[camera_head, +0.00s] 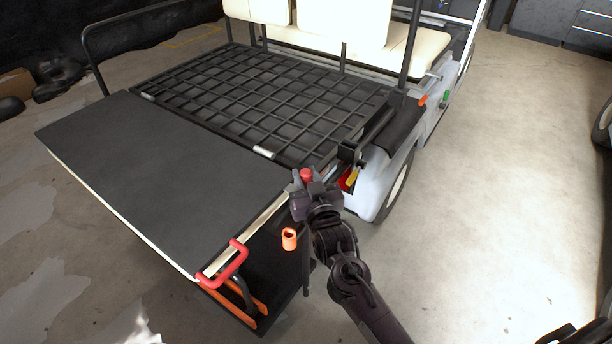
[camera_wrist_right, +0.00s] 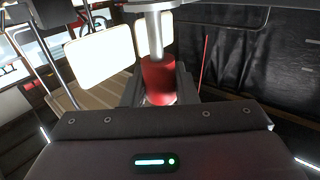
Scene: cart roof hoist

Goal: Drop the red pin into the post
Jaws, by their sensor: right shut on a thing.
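My right gripper (camera_head: 306,184) is at the cart's rear right corner, beside the end of the dark flat deck. It is shut on the red pin (camera_head: 307,174), whose red head shows between the fingers. In the right wrist view, the red head of the pin (camera_wrist_right: 158,80) sits between the jaws, with a bright metal shaft beyond it toward a pale metal part at the top edge. I cannot tell which part is the post, or whether the shaft is inside anything.
A red handle (camera_head: 226,264) and an orange socket-like piece (camera_head: 289,239) are near the black tray (camera_head: 265,262) below. The dark deck (camera_head: 160,175) and black grid rack (camera_head: 270,95) lie left. Floor right of the cart is clear.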

